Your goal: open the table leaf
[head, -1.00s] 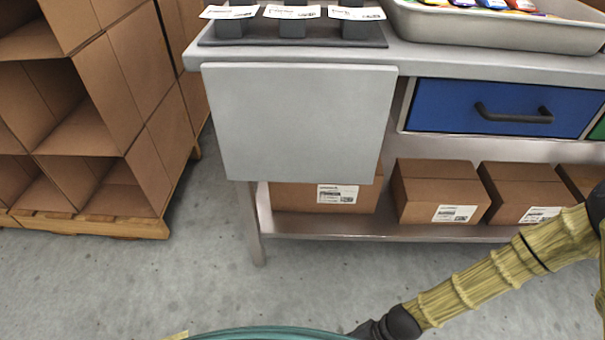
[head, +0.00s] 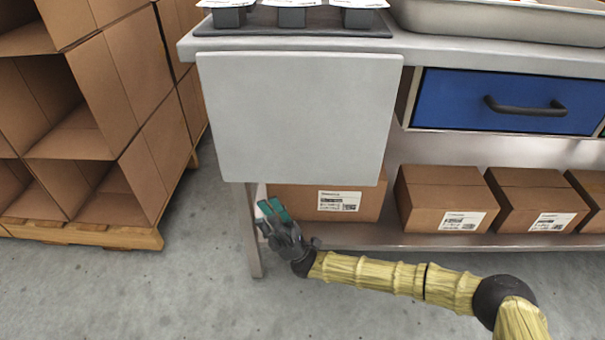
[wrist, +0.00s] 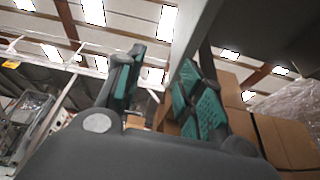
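The table leaf (head: 297,120) is a light grey square panel. It hangs straight down from the front edge of the metal table (head: 440,58). My gripper (head: 272,209) is below the leaf's lower left corner, near the table leg, with its teal-padded fingers pointing up. In the wrist view the two fingers (wrist: 158,90) stand apart with nothing between them. A grey surface, which may be the leaf's underside or the table, shows at upper right in that view.
A blue drawer (head: 510,102) with a dark handle is right of the leaf. Cardboard boxes (head: 445,195) stand on the lower shelf. Stacked open cartons (head: 95,110) stand at left; floor between is clear.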

